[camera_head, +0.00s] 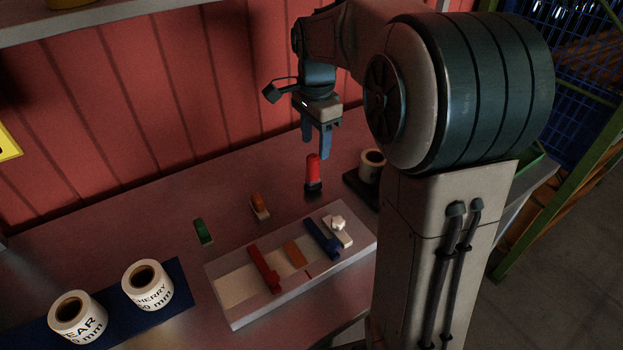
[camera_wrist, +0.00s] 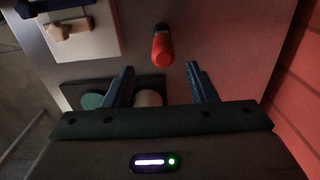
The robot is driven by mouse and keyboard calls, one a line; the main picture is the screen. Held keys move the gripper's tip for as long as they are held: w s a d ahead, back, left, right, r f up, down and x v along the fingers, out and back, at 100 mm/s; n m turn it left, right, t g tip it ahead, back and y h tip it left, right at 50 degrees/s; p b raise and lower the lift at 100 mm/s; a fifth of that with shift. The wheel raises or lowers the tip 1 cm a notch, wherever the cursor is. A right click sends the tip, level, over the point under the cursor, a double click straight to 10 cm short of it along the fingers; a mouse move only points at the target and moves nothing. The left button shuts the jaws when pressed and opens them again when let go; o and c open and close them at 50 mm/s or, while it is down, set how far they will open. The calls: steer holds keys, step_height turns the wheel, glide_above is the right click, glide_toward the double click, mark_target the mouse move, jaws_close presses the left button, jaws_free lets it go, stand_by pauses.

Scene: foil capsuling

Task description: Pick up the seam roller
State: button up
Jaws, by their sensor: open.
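My gripper (camera_head: 317,148) is open and empty, pointing down above the table, with its fingers apart. Just below it stands an upright red piece with a dark base (camera_head: 313,172), which also shows ahead of the spread fingers in the wrist view (camera_wrist: 162,48); the fingers do not touch it. No piece is labelled as the seam roller, and I cannot tell for sure which it is. The pale tray (camera_head: 226,268) holds a red-handled tool (camera_head: 264,268), an orange piece (camera_head: 295,253), a dark blue tool (camera_head: 322,239) and a pale tool with a white knob (camera_head: 338,231).
A green piece (camera_head: 203,231) and an orange-topped piece (camera_head: 260,206) stand on the metal table behind the tray. Labelled rolls (camera_head: 148,285) stand on a blue mat (camera_head: 180,286) at front left. Another roll (camera_head: 372,164) stands on a dark pad at right. A red wall (camera_head: 120,110) backs the table.

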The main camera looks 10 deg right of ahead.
mark_target(313, 156)
steer(key=f, duration=0.7)
steer(key=shift+w+a, duration=0.15)
steer(key=shift+a, duration=0.1)
steer(key=c, duration=1.1)
